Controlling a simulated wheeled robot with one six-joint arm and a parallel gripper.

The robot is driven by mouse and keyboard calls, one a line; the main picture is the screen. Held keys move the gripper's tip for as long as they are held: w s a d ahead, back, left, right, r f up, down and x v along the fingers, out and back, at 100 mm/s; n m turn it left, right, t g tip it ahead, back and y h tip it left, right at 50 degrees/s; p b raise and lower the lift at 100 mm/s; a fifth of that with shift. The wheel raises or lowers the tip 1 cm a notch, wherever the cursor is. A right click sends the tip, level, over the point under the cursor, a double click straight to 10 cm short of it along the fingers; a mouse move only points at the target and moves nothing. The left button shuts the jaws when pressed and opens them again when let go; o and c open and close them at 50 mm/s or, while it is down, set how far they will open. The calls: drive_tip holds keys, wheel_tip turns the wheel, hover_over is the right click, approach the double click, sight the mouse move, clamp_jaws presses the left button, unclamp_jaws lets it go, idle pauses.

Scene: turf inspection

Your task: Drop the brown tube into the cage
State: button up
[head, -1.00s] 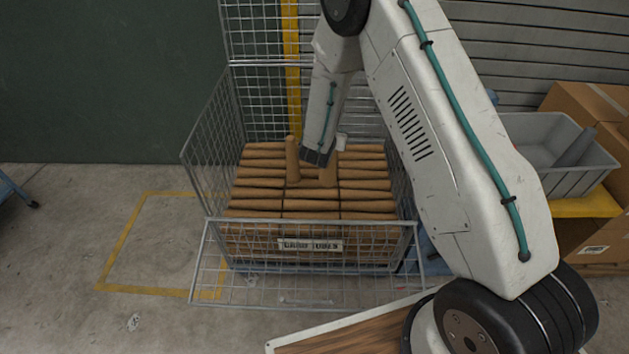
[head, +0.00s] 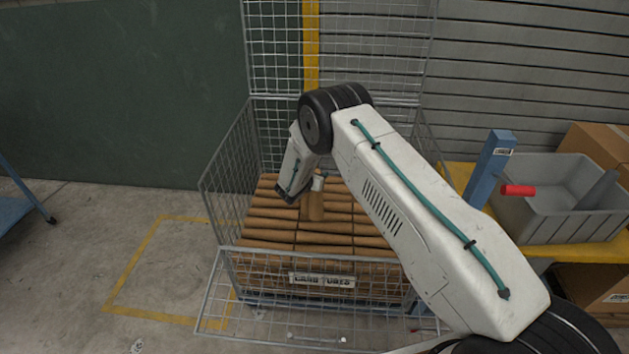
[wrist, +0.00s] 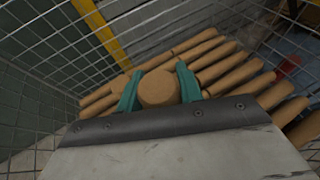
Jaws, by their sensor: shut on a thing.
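The cage (head: 226,180) is a wire-mesh bin with a tall back, a lowered front flap and a label on its front. It holds rows of brown tubes lying flat. My gripper (wrist: 160,85) is inside the cage outline, above these rows. Its teal fingers are shut on the brown tube (wrist: 159,90), whose round end faces the wrist camera.
A grey bin (head: 575,205) sits on a yellow surface at the right, near a blue post (head: 490,168) and a red cylinder (head: 518,190). Cardboard boxes (head: 600,150) stand behind. Floor with a yellow outline (head: 150,255) is clear at the left.

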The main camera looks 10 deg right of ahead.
sight(316, 195)
drive_tip(key=shift+w+a+f, duration=0.2)
drive_tip(key=shift+w+f, duration=0.1)
drive_tip(key=shift+f, duration=0.3)
drive_tip(key=shift+w+a+f, duration=0.15)
drive_tip(key=shift+w+f, duration=0.15)
drive_tip(key=shift+f, duration=0.3)
drive_tip(key=shift+w+a+f, duration=0.2)
drive_tip(key=shift+w+f, duration=0.1)
drive_tip(key=shift+f, duration=0.45)
drive_tip(key=shift+f, duration=0.5)
drive_tip(key=o, duration=0.9)
drive_tip(key=shift+o, duration=0.2)
